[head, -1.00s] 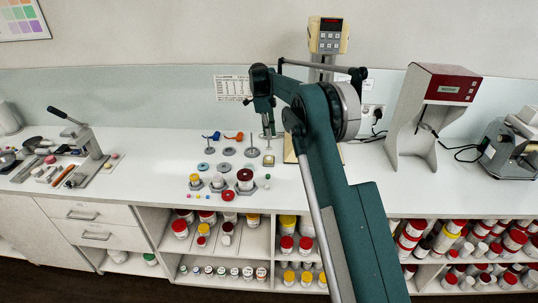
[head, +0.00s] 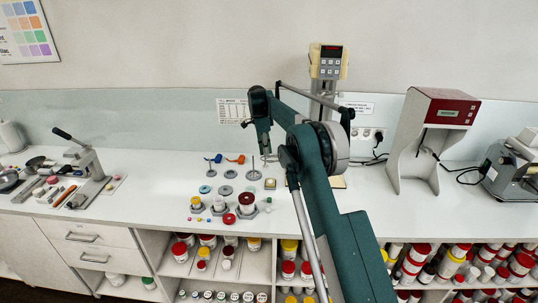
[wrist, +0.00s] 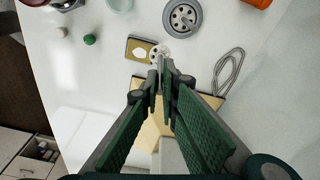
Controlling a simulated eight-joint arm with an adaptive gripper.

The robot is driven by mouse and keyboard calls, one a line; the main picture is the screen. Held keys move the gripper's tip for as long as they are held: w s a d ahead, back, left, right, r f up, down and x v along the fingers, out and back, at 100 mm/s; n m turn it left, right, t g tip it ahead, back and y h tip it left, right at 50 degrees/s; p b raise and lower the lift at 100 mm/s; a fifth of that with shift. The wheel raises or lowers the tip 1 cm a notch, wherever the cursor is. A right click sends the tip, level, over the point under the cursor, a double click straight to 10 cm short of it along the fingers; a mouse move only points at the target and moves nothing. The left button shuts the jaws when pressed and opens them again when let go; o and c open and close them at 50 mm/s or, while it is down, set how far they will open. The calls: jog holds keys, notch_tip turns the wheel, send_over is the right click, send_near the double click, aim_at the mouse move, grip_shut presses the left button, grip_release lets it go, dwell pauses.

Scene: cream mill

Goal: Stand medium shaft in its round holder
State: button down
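My gripper (head: 264,151) hangs above the back of the white bench, right of the round holder. In the wrist view its fingers (wrist: 164,68) are nearly together, shut on a thin shaft, seen almost end-on, with a pale holed end (wrist: 158,56). I take this for the medium shaft; its length is mostly hidden. The grey round holder (head: 253,175) stands just left of my gripper, with a thin upright rod at it. It also shows in the wrist view (wrist: 182,17), apart from the fingers.
A square brass-coloured plate (wrist: 140,48) lies near the fingertips. An orange piece (head: 236,159) and a blue piece (head: 213,159) stand further left. Jars (head: 246,201) and a green ball (wrist: 90,40) are in front. A grey wire loop (wrist: 229,70) lies beside the gripper.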

jog(key=w+a+n+t+p, duration=0.1)
jog(key=w+a+n, duration=0.55)
jog(key=n, duration=0.25)
jog(key=s+a+f+n+y, duration=0.1)
jog(key=s+a+n, duration=0.2)
jog(key=a, duration=1)
jog(key=shift+s+a+f+n+t+p, duration=0.2)
jog(key=shift+a+n+t+p, duration=0.15)
jog(key=shift+n, duration=0.35)
jog(key=shift+f, duration=0.1)
jog(key=shift+d+f+b, duration=0.1)
jog(key=shift+f+b, duration=0.65)
jog(key=shift+f, duration=1.45)
jog(key=shift+f+b, duration=0.45)
jog(key=shift+f, duration=0.7)
jog(key=c, duration=2.6)
grip_release()
